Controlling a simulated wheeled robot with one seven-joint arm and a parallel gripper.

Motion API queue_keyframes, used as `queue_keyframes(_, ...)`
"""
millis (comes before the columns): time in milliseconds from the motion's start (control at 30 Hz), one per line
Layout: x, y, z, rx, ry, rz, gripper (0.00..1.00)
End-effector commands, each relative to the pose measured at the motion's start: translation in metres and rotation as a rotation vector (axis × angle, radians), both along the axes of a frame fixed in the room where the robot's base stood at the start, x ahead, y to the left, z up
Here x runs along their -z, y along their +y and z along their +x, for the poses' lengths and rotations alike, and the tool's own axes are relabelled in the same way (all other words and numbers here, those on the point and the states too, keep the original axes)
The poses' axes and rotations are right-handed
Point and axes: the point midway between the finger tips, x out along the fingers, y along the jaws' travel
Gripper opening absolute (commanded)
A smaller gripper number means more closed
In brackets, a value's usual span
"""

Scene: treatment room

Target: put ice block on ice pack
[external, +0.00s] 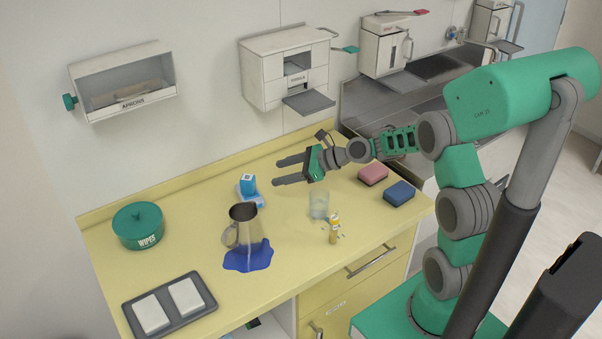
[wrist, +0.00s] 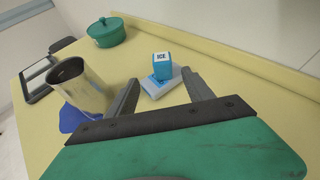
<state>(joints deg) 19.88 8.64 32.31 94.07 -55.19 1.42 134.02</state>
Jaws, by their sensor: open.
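A small blue block with a white face marked ICE (external: 248,183) stands toward the back of the yellow counter; it also shows in the wrist view (wrist: 162,66). It appears to sit on a flat white and light-blue slab (external: 250,201), which looks like the ice pack, also seen in the wrist view (wrist: 173,85). Exactly how the block rests on it is hard to tell. My gripper (external: 274,173) is open and empty, above the counter, to the right of the block in the external view. In the wrist view the block and slab appear between the fingers, farther ahead.
A metal jug (external: 243,227) stands close in front of the slab, on a dark blue patch (external: 247,260). A green WIPES tub (external: 138,226), a tray with white pads (external: 170,308), a glass (external: 319,205), a small yellow-topped bottle (external: 333,231) and pink and blue sponges (external: 372,175) are around.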

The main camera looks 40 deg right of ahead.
Motion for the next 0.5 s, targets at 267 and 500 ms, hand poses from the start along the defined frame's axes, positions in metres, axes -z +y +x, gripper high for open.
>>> queue_keyframes(267,-0.019,-0.002,-0.095,-0.610,-0.358,-0.969,0.60)
queue_keyframes(500,-0.027,-0.048,-0.226,-1.410,-0.557,-1.550,0.60)
